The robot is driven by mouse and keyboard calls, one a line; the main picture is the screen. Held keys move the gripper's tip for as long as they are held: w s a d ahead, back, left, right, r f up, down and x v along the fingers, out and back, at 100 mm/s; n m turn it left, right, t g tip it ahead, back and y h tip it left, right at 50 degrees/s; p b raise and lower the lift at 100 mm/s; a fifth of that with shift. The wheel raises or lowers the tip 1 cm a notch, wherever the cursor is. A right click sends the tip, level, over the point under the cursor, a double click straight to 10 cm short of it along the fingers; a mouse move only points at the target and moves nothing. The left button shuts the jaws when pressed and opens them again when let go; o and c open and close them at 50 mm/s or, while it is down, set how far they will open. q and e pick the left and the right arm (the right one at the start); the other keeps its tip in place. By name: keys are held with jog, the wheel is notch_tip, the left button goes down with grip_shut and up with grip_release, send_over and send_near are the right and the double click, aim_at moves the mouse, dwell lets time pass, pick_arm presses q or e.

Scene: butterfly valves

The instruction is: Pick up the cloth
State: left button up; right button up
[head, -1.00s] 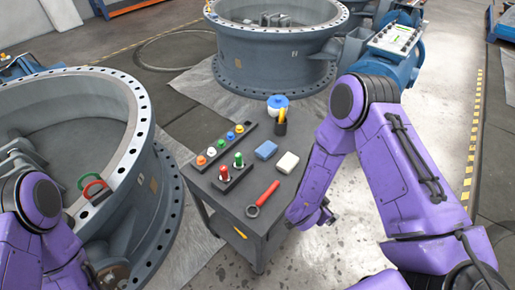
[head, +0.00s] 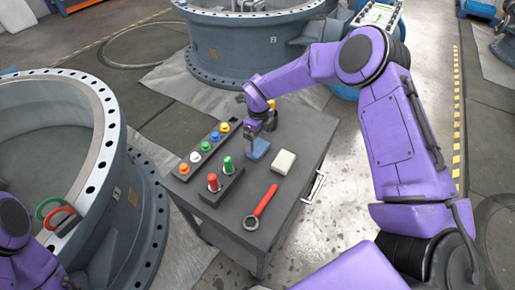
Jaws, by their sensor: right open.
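A small flat blue piece (head: 258,149), which looks like a folded cloth, lies on the dark cart top (head: 240,206). A pale block-like piece (head: 284,162) lies just right of it; I cannot tell its material. My right gripper (head: 252,140) is open and reaches down at the left edge of the blue piece, its fingers pointing at the table. Whether the fingers touch it I cannot tell. The gripper and wrist hide part of the cart's far side.
A strip of coloured knobs (head: 205,146) and a holder with red and green pieces (head: 221,182) stand left of the blue piece. A red-handled ring tool (head: 261,206) lies in front. Large valve bodies stand at left (head: 138,228) and behind (head: 238,55).

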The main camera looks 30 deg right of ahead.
aim_at(258, 147)
notch_tip(258, 147, down, 4)
jog(key=shift+a+r, duration=0.1)
jog(key=c, duration=0.8)
jog(key=shift+o, duration=0.2)
jog(key=shift+r, duration=0.35)
jog(key=r, duration=0.3)
jog(key=shift+s+a+b, duration=0.2)
jog(key=shift+a+b, duration=0.05)
jog(key=shift+b, duration=0.1)
jog(key=s+a+r+b, duration=0.2)
jog(key=s+a+r, duration=0.7)
jog(key=s, duration=0.1)
jog(key=shift+r, duration=0.15)
